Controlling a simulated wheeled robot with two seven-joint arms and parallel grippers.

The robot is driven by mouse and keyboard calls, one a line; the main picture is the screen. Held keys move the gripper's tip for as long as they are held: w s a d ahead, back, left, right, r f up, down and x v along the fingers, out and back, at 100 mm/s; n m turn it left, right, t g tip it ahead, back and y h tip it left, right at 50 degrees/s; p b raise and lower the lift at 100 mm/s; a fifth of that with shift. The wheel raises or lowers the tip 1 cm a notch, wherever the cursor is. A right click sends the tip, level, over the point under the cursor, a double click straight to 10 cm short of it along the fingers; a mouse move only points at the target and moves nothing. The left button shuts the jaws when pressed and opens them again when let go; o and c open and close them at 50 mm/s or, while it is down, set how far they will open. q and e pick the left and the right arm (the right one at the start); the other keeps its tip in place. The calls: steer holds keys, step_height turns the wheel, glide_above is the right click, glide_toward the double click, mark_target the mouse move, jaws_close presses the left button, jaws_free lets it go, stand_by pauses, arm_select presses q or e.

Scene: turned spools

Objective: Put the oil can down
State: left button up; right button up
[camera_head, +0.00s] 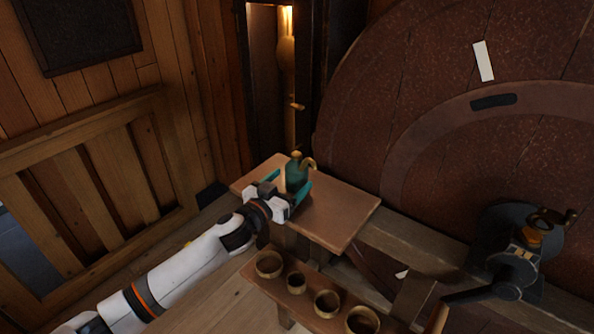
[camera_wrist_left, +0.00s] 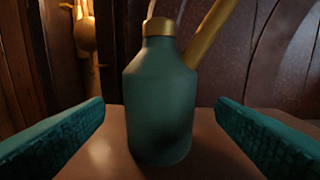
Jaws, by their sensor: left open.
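The oil can (camera_head: 295,172) is a dark green bottle with a brass cap and a brass spout. It stands upright on a small wooden table (camera_head: 338,215) beside the large round wheel. In the left wrist view the can (camera_wrist_left: 160,105) is centred between the two teal finger pads, with a gap on each side, and its base rests on the tabletop (camera_wrist_left: 100,160). My left gripper (camera_head: 286,190) is open around the can, low over the table. It also shows in the left wrist view (camera_wrist_left: 160,130). My right gripper is not in view.
A lower bench holds several brass cups (camera_head: 296,282) in front of the table. A dark metal device (camera_head: 512,250) with a brass top stands at the right. The big reddish wheel (camera_head: 440,110) rises behind the table. A wooden railing (camera_head: 95,190) is at the left. The table's front right is bare.

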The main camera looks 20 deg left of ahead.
mark_target(299, 172)
arm_select(q)
steer(key=shift+w+r, duration=0.1)
steer(key=shift+w, duration=0.25)
steer(key=p+x, duration=0.1)
steer(key=x, duration=0.3)
steer(key=shift+w+d, duration=0.2)
steer(key=shift+w, duration=0.3)
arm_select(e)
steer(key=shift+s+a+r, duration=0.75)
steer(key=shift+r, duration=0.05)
arm_select(q)
steer(key=shift+c, duration=0.6)
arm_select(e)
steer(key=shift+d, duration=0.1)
arm_select(q)
steer(key=c, duration=1.2)
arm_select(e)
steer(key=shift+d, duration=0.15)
